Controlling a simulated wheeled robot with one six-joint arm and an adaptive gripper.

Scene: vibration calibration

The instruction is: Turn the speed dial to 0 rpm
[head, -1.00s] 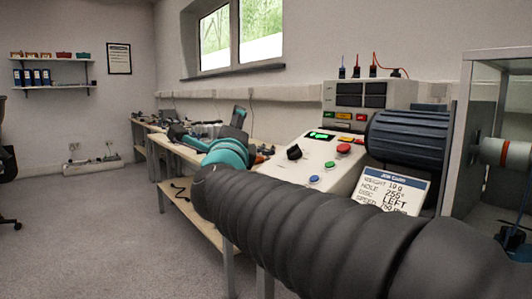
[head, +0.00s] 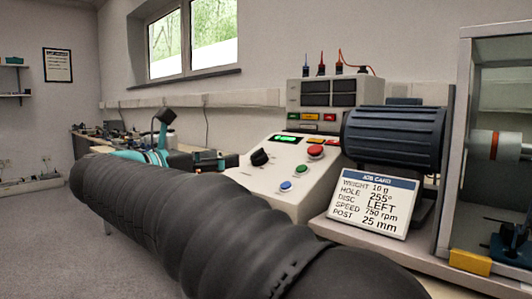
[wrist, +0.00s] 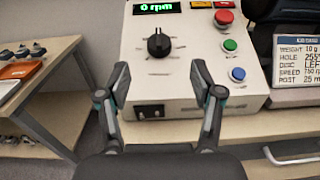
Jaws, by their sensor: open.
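The speed dial is a black pointer knob (wrist: 158,43) on the sloped white face of the control box (wrist: 180,75). Its pointer looks turned roughly upward in the wrist view. The green display (wrist: 157,7) above it reads 0 rpm. In the head view the dial (head: 260,157) sits left of the buttons. My gripper (wrist: 158,78) is open and empty, its two fingers spread below the dial and apart from it.
A red button (wrist: 223,17), green button (wrist: 230,45) and blue button (wrist: 237,74) lie right of the dial. A job card (head: 372,203) leans before a dark ribbed motor (head: 393,137). A glass-sided enclosure (head: 495,130) stands at the right. A bench (wrist: 40,90) is at the left.

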